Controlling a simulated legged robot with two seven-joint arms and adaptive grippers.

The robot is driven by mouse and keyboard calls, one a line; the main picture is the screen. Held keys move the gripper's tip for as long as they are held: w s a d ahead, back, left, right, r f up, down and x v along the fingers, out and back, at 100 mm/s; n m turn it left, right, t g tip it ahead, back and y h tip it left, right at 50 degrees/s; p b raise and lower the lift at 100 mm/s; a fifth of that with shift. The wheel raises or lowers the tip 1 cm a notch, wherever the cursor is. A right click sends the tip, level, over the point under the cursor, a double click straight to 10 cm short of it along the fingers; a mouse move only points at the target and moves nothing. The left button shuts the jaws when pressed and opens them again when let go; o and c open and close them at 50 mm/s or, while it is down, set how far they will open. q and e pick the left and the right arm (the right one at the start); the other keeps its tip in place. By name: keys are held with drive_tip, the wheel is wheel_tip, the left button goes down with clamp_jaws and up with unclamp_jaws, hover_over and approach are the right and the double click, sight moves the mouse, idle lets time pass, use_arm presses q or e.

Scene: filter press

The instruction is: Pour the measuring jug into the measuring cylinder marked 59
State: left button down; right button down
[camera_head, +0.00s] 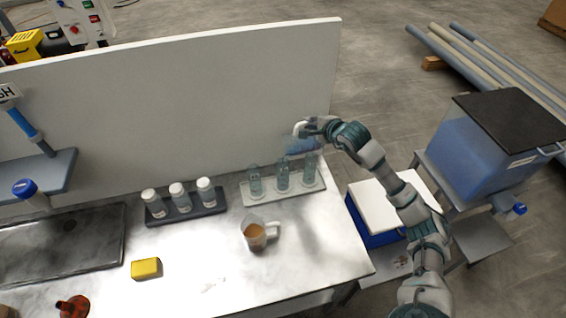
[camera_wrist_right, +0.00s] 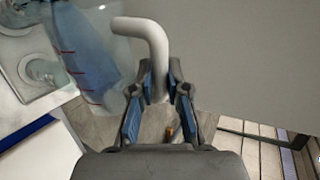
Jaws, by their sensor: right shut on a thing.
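My right gripper (camera_head: 306,129) is shut on the pale handle (camera_wrist_right: 150,50) of a clear measuring jug (camera_head: 300,146). The jug holds blue liquid, and red marks show on its wall in the wrist view (camera_wrist_right: 88,62). It is held in the air above the rightmost cylinder; its exact tilt is hard to tell. Three clear measuring cylinders, left (camera_head: 255,182), middle (camera_head: 282,175) and right (camera_head: 309,168), stand upright on a white tray (camera_head: 284,193). Their numbers are too small to read, so I cannot tell which is 59. My left gripper is not in view.
A second jug with brown liquid (camera_head: 255,236) stands on the bench (camera_head: 300,262). A dark rack of white bottles (camera_head: 184,212), a yellow block (camera_head: 146,268) and a sink (camera_head: 60,243) lie left. A white panel (camera_head: 180,100) rises behind. A blue tank (camera_head: 470,150) stands right.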

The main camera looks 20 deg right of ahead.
sight(302, 125)
drive_tip(key=shift+a+f+n+h, duration=0.15)
drive_tip(key=shift+a+n+h, duration=0.25)
drive_tip(key=shift+a, duration=0.25)
idle(0.7)
drive_tip(key=shift+s+a+r+n+h, duration=0.1)
drive_tip(key=shift+a+r+n+h, duration=0.2)
drive_tip(key=shift+a, duration=0.2)
drive_tip(key=shift+s+a+r+n+h, duration=0.15)
drive_tip(key=shift+a+n+h, duration=0.15)
drive_tip(key=shift+a, duration=0.15)
idle(0.5)
